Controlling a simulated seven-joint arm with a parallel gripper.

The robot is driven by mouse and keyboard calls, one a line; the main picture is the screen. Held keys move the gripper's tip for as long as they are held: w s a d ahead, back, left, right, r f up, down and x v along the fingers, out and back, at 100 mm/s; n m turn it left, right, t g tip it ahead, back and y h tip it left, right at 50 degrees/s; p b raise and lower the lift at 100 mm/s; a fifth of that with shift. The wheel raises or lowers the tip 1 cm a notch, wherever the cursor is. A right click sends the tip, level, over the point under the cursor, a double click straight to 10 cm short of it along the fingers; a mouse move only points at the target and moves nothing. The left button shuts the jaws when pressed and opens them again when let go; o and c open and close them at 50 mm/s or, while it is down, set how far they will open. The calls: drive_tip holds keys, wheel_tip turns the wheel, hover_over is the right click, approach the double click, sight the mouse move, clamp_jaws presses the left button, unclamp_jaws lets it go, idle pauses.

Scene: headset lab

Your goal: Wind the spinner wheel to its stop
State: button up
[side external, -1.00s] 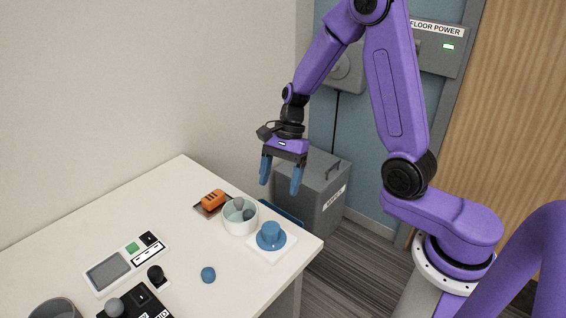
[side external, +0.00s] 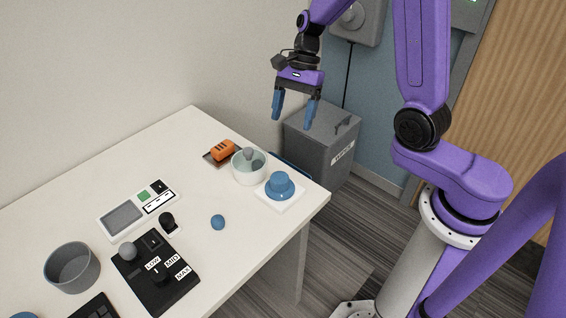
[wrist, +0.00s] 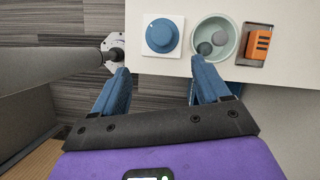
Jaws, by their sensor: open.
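The likeliest spinner wheel is a blue round knob (side external: 280,185) on a white square base near the table's right corner. It also shows in the wrist view (wrist: 162,36), with a small mark on its top. Nothing touches the knob. I cannot read how far the wheel is turned.
A pale bowl (side external: 236,168) holding grey balls stands beside the knob. An orange block (side external: 223,150) sits on a dark tray behind it. A blue ball (side external: 217,222), a black lever panel (side external: 168,288), a screen device (side external: 122,218) and a grey bowl (side external: 72,268) lie further left.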

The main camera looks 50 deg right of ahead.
drive_tip(key=a+n+g+h, duration=0.25)
drive_tip(key=a+n, duration=0.25)
drive_tip(key=n, duration=0.7)
drive_tip(key=n+h, duration=0.5)
drive_tip(key=n, duration=0.8)
approach(279, 177)
drive_tip(key=shift+t, duration=0.35)
drive_tip(key=x, duration=1)
drive_tip(key=shift+s, duration=0.35)
